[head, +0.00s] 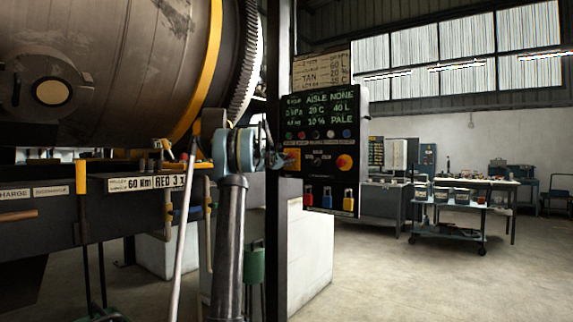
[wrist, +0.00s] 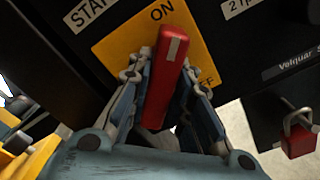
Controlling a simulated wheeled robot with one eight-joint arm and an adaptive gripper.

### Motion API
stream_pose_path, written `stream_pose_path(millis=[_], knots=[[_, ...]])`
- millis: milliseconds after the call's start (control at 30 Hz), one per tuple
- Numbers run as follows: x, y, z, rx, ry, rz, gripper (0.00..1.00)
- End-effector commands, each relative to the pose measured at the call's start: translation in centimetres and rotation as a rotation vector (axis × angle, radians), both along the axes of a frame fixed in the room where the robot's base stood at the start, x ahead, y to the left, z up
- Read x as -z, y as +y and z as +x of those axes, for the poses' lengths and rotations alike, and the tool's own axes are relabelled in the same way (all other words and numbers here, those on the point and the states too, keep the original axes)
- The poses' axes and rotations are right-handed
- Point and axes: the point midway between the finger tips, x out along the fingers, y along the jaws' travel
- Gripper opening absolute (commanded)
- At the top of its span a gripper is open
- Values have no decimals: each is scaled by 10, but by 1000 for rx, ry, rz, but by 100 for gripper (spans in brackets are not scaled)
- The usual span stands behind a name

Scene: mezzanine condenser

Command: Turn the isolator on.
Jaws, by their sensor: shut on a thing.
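The isolator is a red handle (wrist: 164,75) with a white mark, on a yellow plate (wrist: 118,42) lettered ON and OFF. In the wrist view the marked end lies just below the word ON; OFF is to the right, partly hidden by a finger. My gripper (wrist: 167,88) has one finger on each side of the handle and is shut on it. In the head view my gripper (head: 277,158) is at the left edge of the black control panel (head: 335,112), in front of the yellow plate, and mostly hides the handle.
Red, blue and yellow padlocks (head: 328,198) hang low on the panel; the red padlock (wrist: 299,138) also shows in the wrist view. A dark post (head: 279,240) stands beside my arm. A large drum (head: 110,70) is at left. Open floor lies right, before a trolley (head: 450,208).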

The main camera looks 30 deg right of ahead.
Motion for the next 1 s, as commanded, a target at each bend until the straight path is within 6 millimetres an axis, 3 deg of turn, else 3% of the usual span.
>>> stream_pose_path(millis=[500, 533, 600, 1000], knots=[[1, 1, 2, -5, 15, -5, 0], [1, 1, 2, -6, 15, -6, 26], [0, 1, 2, -4, 15, -6, 40], [0, 3, -1, -1, 15, -6, 40]])
